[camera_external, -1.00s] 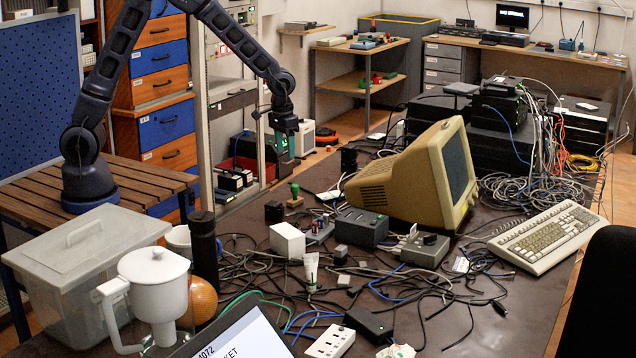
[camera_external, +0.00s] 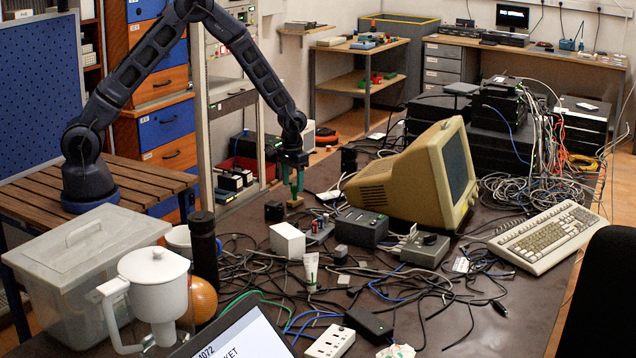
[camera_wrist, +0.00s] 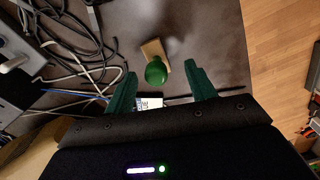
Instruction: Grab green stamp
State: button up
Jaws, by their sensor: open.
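The green stamp (camera_wrist: 156,71) has a round green knob and a wooden base (camera_wrist: 153,49). It stands on the dark table, and in the wrist view it lies between and slightly beyond my fingertips. My gripper (camera_wrist: 158,72) is open, with one green finger on each side of the stamp and a visible gap to both. In the external view my gripper (camera_external: 293,184) points down right over the stamp, and the wooden base (camera_external: 295,202) shows below the fingers. The knob is mostly hidden by the fingers there.
A small black box (camera_external: 274,211) stands just left of the stamp, and a white box (camera_external: 287,240) is in front. Loose cables (camera_wrist: 75,40) lie close by. The table edge is near.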

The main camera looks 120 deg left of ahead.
aim_at(295, 194)
jog(key=shift+w+a+f, duration=0.1)
jog(key=shift+w+f, duration=0.05)
jog(key=shift+f, duration=1.2)
jog(key=shift+w+f, duration=0.15)
jog(key=shift+f, duration=1.15)
jog(key=c, duration=1.1)
jog(key=shift+r, duration=0.1)
